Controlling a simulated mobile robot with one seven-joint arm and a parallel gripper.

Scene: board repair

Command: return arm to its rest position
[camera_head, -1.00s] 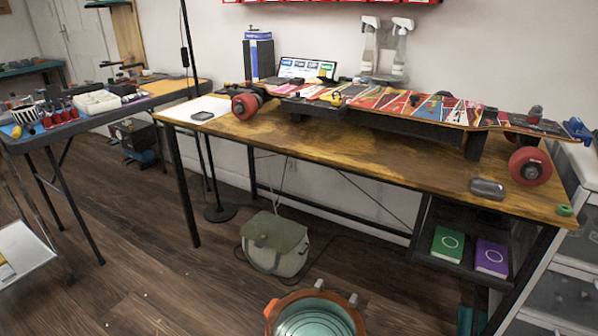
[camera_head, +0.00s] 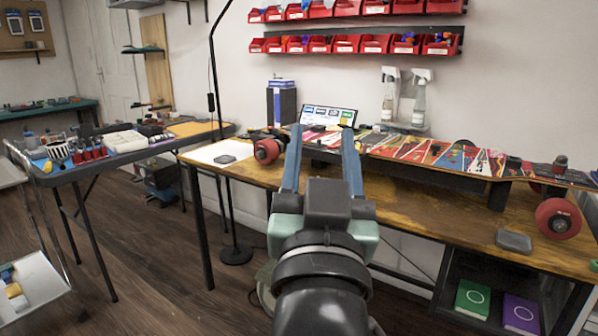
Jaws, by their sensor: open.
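My gripper (camera_head: 321,132) is in the middle of the camera_head view, on the end of my dark arm. My arm hides part of the bench's front edge and most of the bag below.
A grey flat case (camera_head: 514,240) lies near the front edge. A thin lamp pole (camera_head: 213,110) stands left of the bench. A side table (camera_head: 110,160) with tools is farther left.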

